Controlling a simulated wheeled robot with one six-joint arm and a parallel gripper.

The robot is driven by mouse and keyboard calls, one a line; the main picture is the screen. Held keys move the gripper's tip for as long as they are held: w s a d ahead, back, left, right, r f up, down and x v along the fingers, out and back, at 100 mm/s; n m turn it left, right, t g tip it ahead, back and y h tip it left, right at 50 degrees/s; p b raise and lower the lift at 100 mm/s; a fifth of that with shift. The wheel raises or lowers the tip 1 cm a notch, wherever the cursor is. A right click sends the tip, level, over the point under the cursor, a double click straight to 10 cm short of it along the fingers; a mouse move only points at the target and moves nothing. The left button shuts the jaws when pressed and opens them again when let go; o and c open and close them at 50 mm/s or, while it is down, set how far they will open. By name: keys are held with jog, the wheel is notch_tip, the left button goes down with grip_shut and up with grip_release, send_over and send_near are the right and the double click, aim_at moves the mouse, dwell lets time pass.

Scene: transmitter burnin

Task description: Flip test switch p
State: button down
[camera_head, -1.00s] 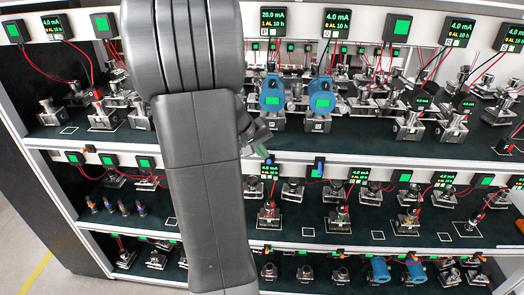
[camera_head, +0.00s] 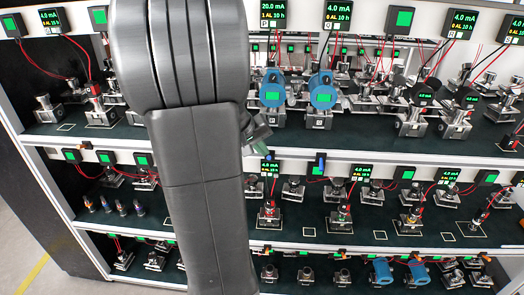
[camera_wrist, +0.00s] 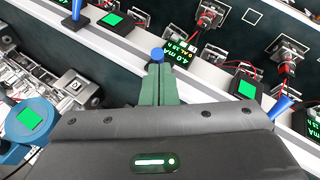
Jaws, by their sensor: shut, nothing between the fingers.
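My gripper (camera_head: 261,141) has green fingers and is partly hidden behind my arm in the head view. It is at the front edge of the middle shelf. In the wrist view the fingers (camera_wrist: 158,75) are together and empty. Their tips are right beside a small blue-tipped switch (camera_wrist: 157,54); I cannot tell whether they touch. This switch (camera_head: 268,157) is below the blue transmitter (camera_head: 272,94) under the display that seems marked P (camera_head: 267,16). Another blue switch (camera_head: 320,162) stands to its right, below the neighbouring transmitter (camera_head: 322,95). Any switch label is unreadable.
Blue levers also stand at the upper left (camera_wrist: 77,10) and right (camera_wrist: 283,105) in the wrist view. Green-screened boxes (camera_wrist: 116,19) and a 4.0 mA display (camera_wrist: 181,53) line the edge. Red cables and metal fixtures crowd the shelves.

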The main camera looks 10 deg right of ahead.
jog(key=shift+s+f+t+b, duration=0.1)
jog(key=shift+f+t+b, duration=0.2)
jog(key=shift+b, duration=0.8)
jog(key=t+b, duration=0.1)
jog(key=b, duration=0.7)
jog(key=s+f+m+t+h+b, duration=0.1)
jog(key=t+b, duration=0.1)
jog(key=b, duration=0.5)
jog(key=f+t+h+b, duration=0.1)
jog(key=t+b, duration=0.1)
jog(key=b, duration=0.6)
jog(key=shift+s+a+m+b, duration=0.3)
jog(key=shift+s+b, duration=0.05)
jog(key=shift+s, duration=0.05)
jog(key=shift+w+d+r, duration=0.2)
jog(key=shift+w+r, duration=0.2)
jog(key=shift+w, duration=0.25)
jog(key=p+v, duration=0.2)
jog(key=v, duration=1.2)
jog(key=shift+f, duration=0.3)
